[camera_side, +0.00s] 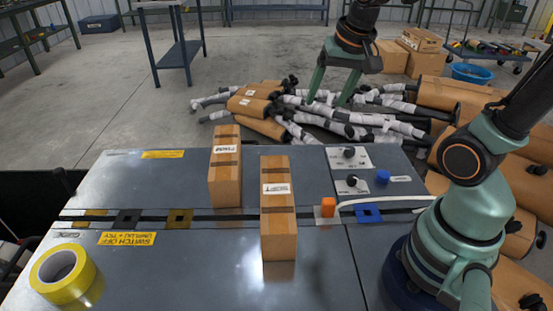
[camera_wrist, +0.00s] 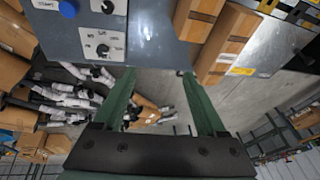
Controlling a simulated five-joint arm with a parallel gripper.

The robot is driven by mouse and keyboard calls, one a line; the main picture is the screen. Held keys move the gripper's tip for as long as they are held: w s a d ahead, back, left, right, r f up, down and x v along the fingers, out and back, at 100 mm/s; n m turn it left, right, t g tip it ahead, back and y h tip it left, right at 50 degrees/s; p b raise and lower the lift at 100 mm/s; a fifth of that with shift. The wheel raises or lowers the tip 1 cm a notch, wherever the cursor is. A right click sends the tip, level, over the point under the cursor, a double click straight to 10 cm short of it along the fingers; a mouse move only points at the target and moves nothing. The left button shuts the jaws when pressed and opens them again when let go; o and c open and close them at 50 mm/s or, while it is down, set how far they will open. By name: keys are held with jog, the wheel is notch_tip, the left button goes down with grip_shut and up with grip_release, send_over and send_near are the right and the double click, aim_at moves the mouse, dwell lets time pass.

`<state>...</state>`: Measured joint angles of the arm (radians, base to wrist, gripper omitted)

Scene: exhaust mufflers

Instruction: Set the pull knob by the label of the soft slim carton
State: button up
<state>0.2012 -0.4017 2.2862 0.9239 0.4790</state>
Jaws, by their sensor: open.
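Two tall slim brown cartons stand upright on the grey bench, the left carton (camera_side: 226,180) farther back and the right carton (camera_side: 278,225) nearer. Each has a white label whose print I cannot read surely. Both cartons show in the wrist view, the left one (camera_wrist: 230,42) and the right one (camera_wrist: 199,14). Black knobs sit on two white scale plates, the back knob (camera_side: 349,152) and the front knob (camera_side: 352,180). A blue knob (camera_side: 382,177) is beside them, and also in the wrist view (camera_wrist: 67,8). My gripper (camera_side: 328,103) is open and empty, above and beyond the bench's back edge.
An orange block (camera_side: 328,207) and a white cable (camera_side: 385,201) lie near the bench's dark slot. A yellow tape roll (camera_side: 62,277) is at the front left. Wrapped mufflers (camera_side: 350,118) are piled behind the bench.

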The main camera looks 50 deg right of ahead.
jog(key=w+d+f+m+g, duration=0.2)
jog(key=d+f+m, duration=0.2)
jog(key=d+m, duration=0.45)
jog(key=m+g, duration=0.2)
jog(key=m, duration=0.6)
send_near(350, 149)
jog(key=shift+y, duration=0.4)
jog(key=f, duration=0.8)
jog(key=shift+s+d+f, duration=0.1)
jog(key=shift+d+f, duration=0.15)
jog(key=shift+d, duration=0.15)
grip_shut()
